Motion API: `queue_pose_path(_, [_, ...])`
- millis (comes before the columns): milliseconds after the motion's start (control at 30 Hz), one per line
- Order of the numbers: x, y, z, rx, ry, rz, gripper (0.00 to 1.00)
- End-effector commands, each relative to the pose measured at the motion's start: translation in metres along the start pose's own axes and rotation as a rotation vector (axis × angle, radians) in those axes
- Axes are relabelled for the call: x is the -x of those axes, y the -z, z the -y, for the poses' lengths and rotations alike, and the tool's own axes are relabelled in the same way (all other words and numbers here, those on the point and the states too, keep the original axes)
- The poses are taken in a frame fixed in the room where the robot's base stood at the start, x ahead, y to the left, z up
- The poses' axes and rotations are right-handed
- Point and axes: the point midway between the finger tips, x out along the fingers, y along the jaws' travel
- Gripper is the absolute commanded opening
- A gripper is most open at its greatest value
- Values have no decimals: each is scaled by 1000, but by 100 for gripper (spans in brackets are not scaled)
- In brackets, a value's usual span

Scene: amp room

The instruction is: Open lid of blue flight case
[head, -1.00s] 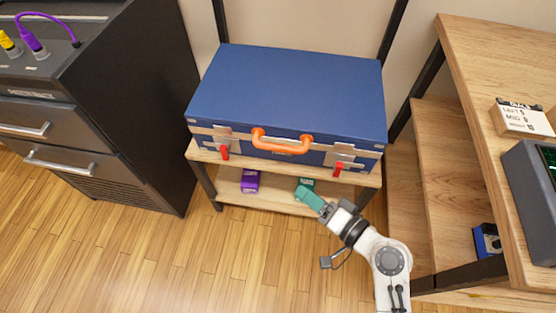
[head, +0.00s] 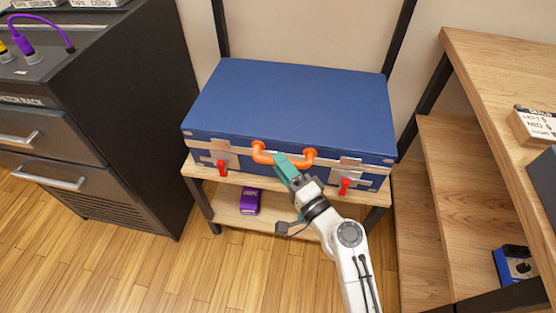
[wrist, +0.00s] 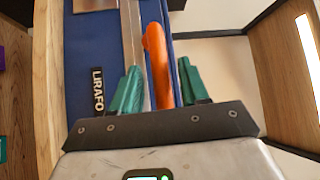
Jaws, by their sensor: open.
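The blue flight case (head: 290,95) lies shut on the upper shelf of a wooden stand. An orange handle (head: 264,154) is on its front, with a red latch (head: 222,168) at the left and another red latch (head: 345,186) at the right. My gripper (head: 281,160) has green fingers and is at the middle of the handle, hiding part of it. In the wrist view, my gripper (wrist: 155,88) is open, with the orange handle (wrist: 157,60) between its two fingers. I cannot tell whether the fingers touch it.
A dark drawer rack (head: 120,130) stands close at the left. A wooden bench (head: 490,60) with shelves is at the right. The stand's lower shelf (head: 232,202) holds a purple box (head: 250,201). Wooden floor (head: 110,265) lies clear in front.

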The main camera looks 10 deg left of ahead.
Motion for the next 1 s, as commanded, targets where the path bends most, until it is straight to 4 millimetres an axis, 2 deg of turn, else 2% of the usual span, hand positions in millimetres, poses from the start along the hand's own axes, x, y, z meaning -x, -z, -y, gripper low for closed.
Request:
queue_pose_path(200, [-20, 0, 0, 0, 0, 0, 45])
queue_pose_path(533, [-23, 0, 0, 0, -1, 0, 45])
queue_pose_path(1000, [-23, 0, -1, 0, -1, 0, 1])
